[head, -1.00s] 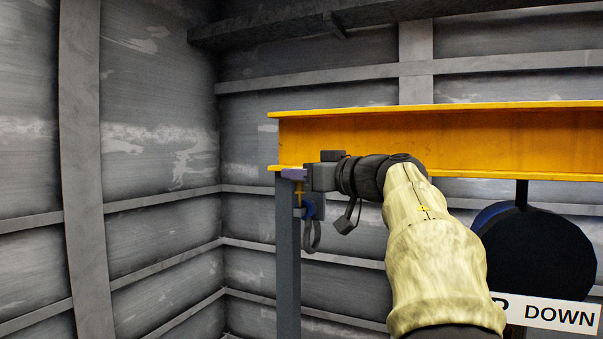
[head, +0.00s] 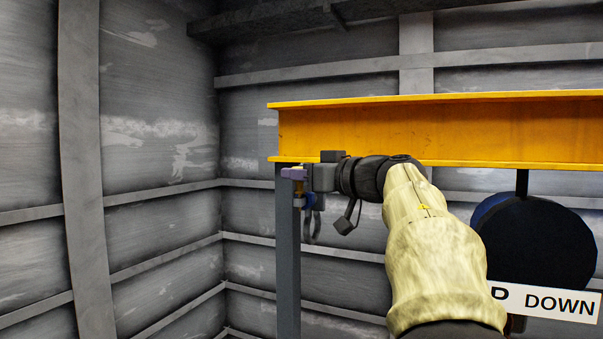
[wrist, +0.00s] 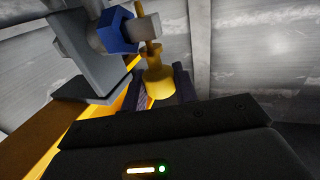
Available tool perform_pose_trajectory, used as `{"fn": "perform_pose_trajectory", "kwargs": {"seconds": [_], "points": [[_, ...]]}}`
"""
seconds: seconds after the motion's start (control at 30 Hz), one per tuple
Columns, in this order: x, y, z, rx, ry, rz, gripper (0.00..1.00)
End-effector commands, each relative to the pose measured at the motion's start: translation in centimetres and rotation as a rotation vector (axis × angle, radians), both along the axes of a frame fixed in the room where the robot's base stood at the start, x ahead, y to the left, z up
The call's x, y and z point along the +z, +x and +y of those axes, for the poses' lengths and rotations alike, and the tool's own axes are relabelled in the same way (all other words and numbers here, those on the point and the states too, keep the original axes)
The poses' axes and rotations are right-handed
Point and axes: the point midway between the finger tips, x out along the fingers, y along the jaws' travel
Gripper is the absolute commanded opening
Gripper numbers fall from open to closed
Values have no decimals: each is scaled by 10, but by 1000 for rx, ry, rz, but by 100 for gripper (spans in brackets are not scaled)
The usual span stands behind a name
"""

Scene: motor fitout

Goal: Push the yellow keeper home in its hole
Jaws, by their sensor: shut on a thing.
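The yellow keeper (wrist: 159,82) shows in the wrist view as a thick head with a thin stem. Its stem runs up to the hole through the grey pin (wrist: 117,34), beside a blue collar (wrist: 121,27). My gripper (wrist: 168,88) is shut on the keeper's head, with a dark purple finger on each side. In the head view my gripper (head: 293,173) is at the left end of the yellow beam, just below it. Only a small bit of the keeper (head: 299,188) shows there, under the fingers. How deep the stem sits is hard to tell.
The yellow beam (head: 430,132) runs right from above my gripper. A grey post (head: 287,260) stands under its left end, close to the shackle (head: 312,222). A dark round drum (head: 545,245) hangs at the right.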

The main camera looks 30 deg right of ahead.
Motion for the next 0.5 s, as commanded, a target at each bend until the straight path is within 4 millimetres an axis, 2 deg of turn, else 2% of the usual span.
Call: {"fn": "perform_pose_trajectory", "kwargs": {"seconds": [0.37,0.4,0.5], "points": [[-8,0,0,0,1,-1,7],[-7,0,0,0,0,-1,37],[-7,0,0,0,0,-1,54]]}}
